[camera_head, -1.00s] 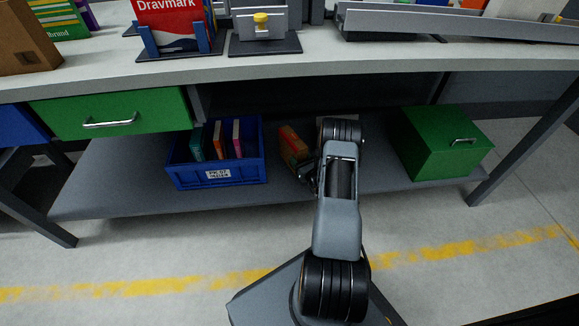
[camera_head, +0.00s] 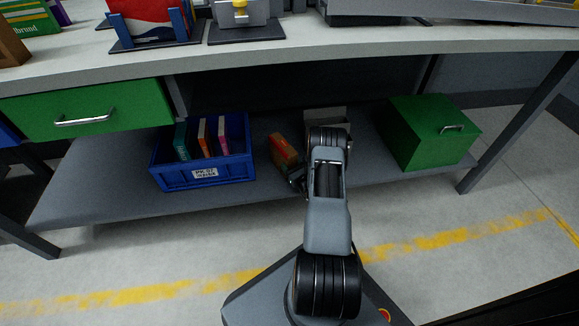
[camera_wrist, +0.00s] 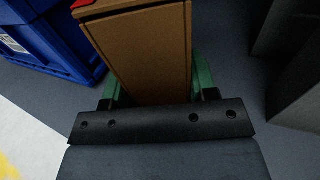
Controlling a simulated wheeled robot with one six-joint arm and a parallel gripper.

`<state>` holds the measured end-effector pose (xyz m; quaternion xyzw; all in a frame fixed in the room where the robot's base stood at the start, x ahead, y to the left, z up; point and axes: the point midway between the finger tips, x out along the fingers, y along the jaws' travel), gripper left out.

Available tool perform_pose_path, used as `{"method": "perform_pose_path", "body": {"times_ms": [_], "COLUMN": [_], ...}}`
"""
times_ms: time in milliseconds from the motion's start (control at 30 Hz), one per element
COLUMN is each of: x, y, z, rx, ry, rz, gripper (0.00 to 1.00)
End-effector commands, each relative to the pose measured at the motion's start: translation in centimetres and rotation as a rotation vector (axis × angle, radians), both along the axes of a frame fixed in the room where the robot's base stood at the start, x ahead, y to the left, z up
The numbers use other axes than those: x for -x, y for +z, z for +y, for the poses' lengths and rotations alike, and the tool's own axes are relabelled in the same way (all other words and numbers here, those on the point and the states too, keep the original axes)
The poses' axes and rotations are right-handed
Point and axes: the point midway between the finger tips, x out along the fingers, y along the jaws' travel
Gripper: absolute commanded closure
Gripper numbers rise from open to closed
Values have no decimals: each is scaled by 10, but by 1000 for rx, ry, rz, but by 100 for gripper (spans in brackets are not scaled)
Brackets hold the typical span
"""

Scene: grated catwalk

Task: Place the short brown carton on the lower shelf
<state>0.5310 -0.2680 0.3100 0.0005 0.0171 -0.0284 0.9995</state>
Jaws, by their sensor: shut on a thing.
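The short brown carton (camera_head: 284,151), with an orange-red face, is over the grey lower shelf (camera_head: 110,185), just right of the blue bin. My gripper (camera_head: 297,178) is partly hidden by my arm in the head view. In the wrist view my gripper's green fingers (camera_wrist: 158,88) are shut on the carton's two sides, and the brown carton (camera_wrist: 150,50) fills the space between them. The carton looks slightly tilted in the head view. I cannot tell whether its base touches the shelf.
A blue bin (camera_head: 203,175) with several upright boxes stands left of the carton. A light grey box (camera_head: 336,114) is partly hidden behind my arm. A green cabinet (camera_head: 425,132) stands on the shelf's right. The worktop (camera_head: 290,58) overhangs the shelf.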

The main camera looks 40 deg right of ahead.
Motion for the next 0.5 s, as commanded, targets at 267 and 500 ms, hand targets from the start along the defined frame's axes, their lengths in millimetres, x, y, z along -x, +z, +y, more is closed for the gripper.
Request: {"method": "perform_pose_path", "body": {"times_ms": [267, 500], "x": [0, 0], "y": [-2, -2], "z": [0, 0], "rx": [0, 0], "ry": [1, 1], "rz": [0, 0], "gripper": [30, 22]}}
